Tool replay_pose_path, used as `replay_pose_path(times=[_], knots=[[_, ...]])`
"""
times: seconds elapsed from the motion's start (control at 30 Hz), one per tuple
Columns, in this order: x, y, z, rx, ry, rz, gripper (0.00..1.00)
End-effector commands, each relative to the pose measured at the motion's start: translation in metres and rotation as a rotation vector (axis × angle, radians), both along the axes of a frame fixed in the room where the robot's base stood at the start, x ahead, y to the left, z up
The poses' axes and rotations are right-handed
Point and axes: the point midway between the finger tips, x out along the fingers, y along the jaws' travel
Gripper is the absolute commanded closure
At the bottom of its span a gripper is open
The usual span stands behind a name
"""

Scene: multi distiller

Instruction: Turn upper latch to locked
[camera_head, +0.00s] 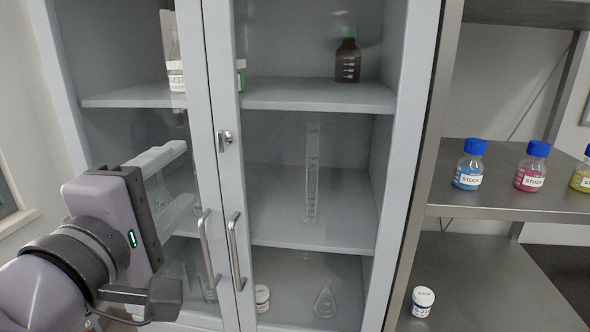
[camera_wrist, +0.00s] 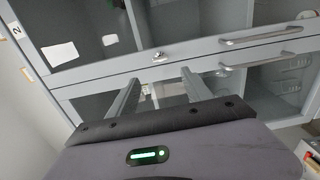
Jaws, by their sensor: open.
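The upper latch (camera_head: 225,139) is a small metal piece where the two glass cabinet doors meet, above the door handles. It also shows in the wrist view (camera_wrist: 161,57), just beyond my fingertips. I cannot tell from its small shape whether it is locked. My gripper (camera_head: 186,174) is in front of the left door, left of the latch and a little lower in the head view. Its two fingers are apart and empty, as the wrist view also shows (camera_wrist: 160,77). The gripper is not touching the latch. Both doors look shut.
Two vertical bar handles, left (camera_head: 207,250) and right (camera_head: 235,252), stand out below the latch. Behind the glass are a brown bottle (camera_head: 347,60) and a clear cylinder (camera_head: 312,175). A metal shelf unit (camera_head: 500,205) with blue-capped bottles stands at the right.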

Motion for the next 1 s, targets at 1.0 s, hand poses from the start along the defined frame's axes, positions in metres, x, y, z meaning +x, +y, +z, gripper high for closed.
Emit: replay_pose_path(times=[1.0], knots=[[-0.068, -0.284, -0.213, 0.806, 0.824, -0.720, 0.42]])
